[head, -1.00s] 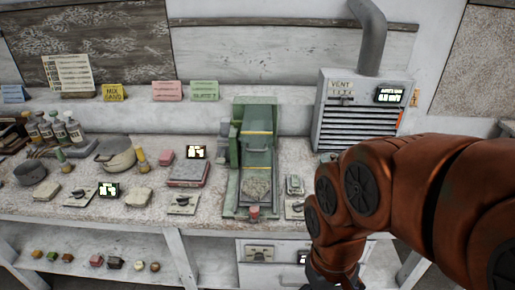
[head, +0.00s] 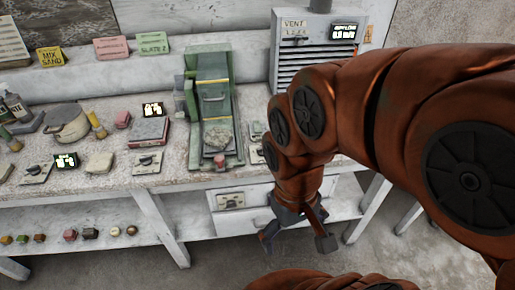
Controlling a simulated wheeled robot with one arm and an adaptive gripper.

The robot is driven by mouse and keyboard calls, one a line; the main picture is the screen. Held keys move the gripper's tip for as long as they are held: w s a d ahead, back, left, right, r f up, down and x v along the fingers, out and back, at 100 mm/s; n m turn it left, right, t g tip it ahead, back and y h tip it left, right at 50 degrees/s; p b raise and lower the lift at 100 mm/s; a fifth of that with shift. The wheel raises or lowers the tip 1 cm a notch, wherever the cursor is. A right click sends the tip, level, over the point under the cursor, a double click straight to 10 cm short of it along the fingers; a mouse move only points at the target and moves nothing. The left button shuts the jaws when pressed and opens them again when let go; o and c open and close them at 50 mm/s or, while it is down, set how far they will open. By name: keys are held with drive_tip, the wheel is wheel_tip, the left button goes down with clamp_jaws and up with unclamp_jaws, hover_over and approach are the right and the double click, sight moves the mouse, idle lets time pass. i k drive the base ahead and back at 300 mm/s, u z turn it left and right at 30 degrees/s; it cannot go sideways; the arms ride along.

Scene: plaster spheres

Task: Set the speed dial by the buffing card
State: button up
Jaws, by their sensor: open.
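Several folded cards stand along the back of the bench: a yellow one reading "MIX SAND" (head: 50,57), a pink one (head: 111,47) and a green one (head: 153,43). I cannot tell which is the buffing card. Knob plates that may be the speed dial are one at the bench's front (head: 148,162), one further left (head: 37,173) and one on the drawer front (head: 231,202). Another plate right of the green machine is partly hidden by my arm. My gripper (head: 296,243) is open and empty, pointing down in front of the drawers, touching none of these.
The green machine (head: 212,70) holds a rough grey lump (head: 218,135) and has a red knob at its front. A vent box (head: 290,58) with a lit display (head: 344,32) stands behind my arm. Small lit displays (head: 153,109) sit on the bench. Floor in front is clear.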

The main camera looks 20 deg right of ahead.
sight(259, 150)
drive_tip(key=u, duration=1.65)
drive_tip(key=k, duration=0.9)
drive_tip(key=z, duration=1.15)
